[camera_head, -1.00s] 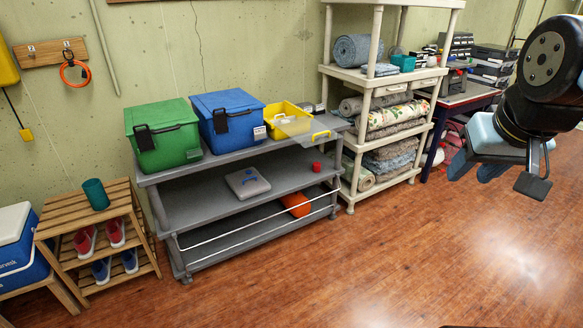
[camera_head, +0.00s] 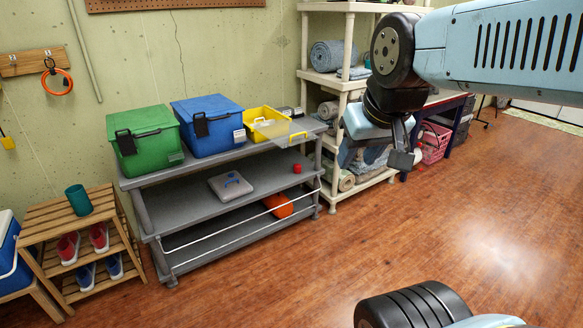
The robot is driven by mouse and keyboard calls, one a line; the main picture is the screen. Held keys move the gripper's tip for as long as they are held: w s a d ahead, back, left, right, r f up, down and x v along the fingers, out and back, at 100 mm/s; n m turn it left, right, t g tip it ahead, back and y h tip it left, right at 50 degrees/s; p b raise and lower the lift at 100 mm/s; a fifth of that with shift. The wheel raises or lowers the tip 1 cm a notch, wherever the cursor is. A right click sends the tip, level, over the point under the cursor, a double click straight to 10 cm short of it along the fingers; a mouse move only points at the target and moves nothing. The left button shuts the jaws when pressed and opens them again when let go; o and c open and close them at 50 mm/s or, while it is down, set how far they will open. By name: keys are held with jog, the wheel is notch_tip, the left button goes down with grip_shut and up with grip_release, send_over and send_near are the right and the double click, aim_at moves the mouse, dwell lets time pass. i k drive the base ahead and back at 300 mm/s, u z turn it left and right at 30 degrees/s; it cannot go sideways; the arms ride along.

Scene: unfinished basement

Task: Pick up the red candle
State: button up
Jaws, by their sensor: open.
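The red candle (camera_head: 297,168) is a small red cylinder. It stands on the middle shelf of the grey shelf unit (camera_head: 180,209), near its right end. My gripper (camera_head: 376,162) hangs in the air to the right of the candle in the picture, in front of the cream rack. Its fingers point downward and are open, with nothing seen between them.
A grey scale-like box (camera_head: 230,185) lies left of the candle, and an orange object (camera_head: 278,205) lies on the shelf below. Green (camera_head: 148,135), blue (camera_head: 208,122) and yellow (camera_head: 268,124) bins stand on the top shelf. The wood floor (camera_head: 280,270) in front is clear.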

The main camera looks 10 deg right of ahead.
aim_at(298, 166)
jog(key=u, duration=0.1)
jog(key=i, duration=1)
jog(key=z, duration=0.1)
